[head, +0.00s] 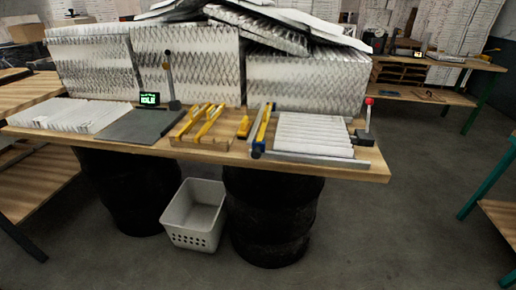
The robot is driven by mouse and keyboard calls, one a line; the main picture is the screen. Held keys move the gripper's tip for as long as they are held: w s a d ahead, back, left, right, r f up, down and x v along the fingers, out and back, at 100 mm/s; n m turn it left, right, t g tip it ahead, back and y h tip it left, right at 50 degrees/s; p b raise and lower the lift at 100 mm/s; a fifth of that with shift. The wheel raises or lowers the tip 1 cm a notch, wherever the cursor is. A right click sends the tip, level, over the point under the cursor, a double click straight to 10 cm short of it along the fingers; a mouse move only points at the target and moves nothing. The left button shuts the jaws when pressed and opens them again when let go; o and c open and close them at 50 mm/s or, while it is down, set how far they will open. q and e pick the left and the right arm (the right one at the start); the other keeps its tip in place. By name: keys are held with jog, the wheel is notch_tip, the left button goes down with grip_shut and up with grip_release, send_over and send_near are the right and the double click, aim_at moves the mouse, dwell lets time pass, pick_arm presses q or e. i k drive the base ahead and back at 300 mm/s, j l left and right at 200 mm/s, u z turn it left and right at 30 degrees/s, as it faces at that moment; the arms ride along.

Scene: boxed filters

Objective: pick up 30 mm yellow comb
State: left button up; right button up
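Two long yellow combs lie side by side, slanted, on a wooden tray (218,142) at the middle of the workbench; one is the left comb (192,121), the other the right comb (208,122). A shorter yellow piece (243,126) lies just right of them. A yellow and blue long tool (262,128) lies further right. Size marks are too small to read, so I cannot tell which one is 30 mm. Neither of my grippers is in view.
The workbench (376,168) stands on black drums (270,215), with a white basket (195,212) between them. Pleated filter stacks (185,65) line the back. A grey scale plate (143,126) and white pleated pack (68,114) are left; another white pack (312,134) is right.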

aim_at(266, 116)
jog(key=i+j+z, duration=0.45)
jog(key=j+z, duration=0.2)
jog(key=i+j+z, duration=0.15)
jog(key=j+z, duration=0.15)
jog(key=j, duration=0.2)
